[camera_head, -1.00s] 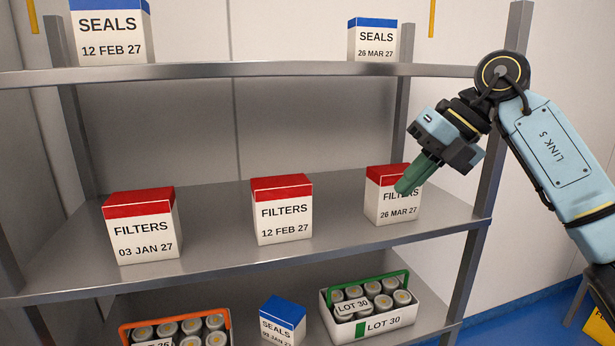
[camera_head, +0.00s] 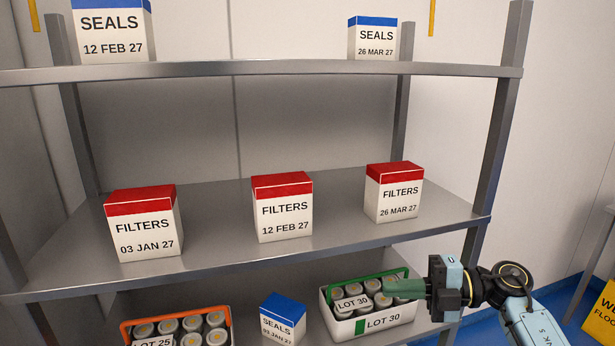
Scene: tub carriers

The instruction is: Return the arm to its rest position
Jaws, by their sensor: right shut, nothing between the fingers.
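My right gripper (camera_head: 400,289) is at the lower right, in front of the lower shelf. Its green fingers point left and are shut with nothing between them. In the picture they overlap the right end of the white LOT 30 tub (camera_head: 340,328), which has a green handle and holds several round-topped cans. I cannot tell whether the fingers touch the tub. My right arm (camera_head: 536,326) comes in from the bottom right corner. My left gripper does not show.
Filters boxes (camera_head: 146,237), (camera_head: 283,222), (camera_head: 393,205) stand on the middle shelf (camera_head: 225,256). A blue-topped seals box (camera_head: 283,327) and the LOT 25 tub (camera_head: 227,322) are on the lower shelf. The shelf's right post (camera_head: 489,165) is close to my arm. A yellow sign (camera_head: 604,318) is at the right.

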